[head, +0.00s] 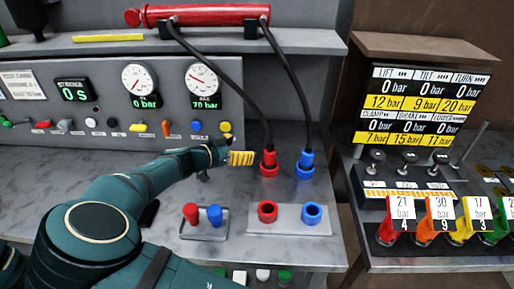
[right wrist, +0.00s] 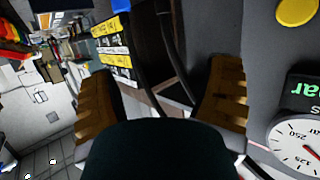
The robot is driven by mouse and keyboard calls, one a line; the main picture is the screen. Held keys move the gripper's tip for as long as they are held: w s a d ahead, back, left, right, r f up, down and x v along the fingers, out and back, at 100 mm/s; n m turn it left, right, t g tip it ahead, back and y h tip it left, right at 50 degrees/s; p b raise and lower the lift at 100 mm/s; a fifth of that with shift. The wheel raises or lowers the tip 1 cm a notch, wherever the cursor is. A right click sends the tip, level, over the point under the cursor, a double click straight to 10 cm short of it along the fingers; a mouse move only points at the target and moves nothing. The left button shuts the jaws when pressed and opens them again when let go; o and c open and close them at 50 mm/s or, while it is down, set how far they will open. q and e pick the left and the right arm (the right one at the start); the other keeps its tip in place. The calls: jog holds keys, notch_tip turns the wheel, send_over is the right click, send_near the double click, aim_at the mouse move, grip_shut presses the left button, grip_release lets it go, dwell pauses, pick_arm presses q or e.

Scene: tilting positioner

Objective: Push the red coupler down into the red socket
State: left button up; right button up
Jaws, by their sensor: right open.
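The red coupler (head: 268,164) stands upright at the end of a black hose, toward the back of the grey bench. The red socket (head: 267,212) sits in front of it on a light plate, its opening facing up; coupler and socket are apart. My right gripper (head: 243,158) is just left of the red coupler with its yellow-brown fingers toward it. In the right wrist view the fingers (right wrist: 163,100) are spread wide with nothing held between them; dark hoses show beyond. My left gripper is not in view.
The blue coupler (head: 305,164) stands right of the red one, and the blue socket (head: 312,213) shares the plate. Both hoses hang from a red cylinder (head: 205,14) above. Red and blue caps (head: 203,217) stand left of the plate. A gauge panel (head: 110,100) rises behind.

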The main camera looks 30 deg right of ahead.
jog(key=b, duration=0.3)
send_near(266, 156)
notch_tip(266, 156, up, 2)
jog(key=a, duration=0.2)
notch_tip(266, 156, down, 2)
jog(key=d+b, duration=0.1)
jog(key=b, duration=0.2)
jog(key=b+x, duration=0.1)
jog(key=x, duration=1.2)
jog(key=shift+d, duration=0.1)
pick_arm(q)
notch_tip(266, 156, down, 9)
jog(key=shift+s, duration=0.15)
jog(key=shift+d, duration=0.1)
pick_arm(e)
grip_shut()
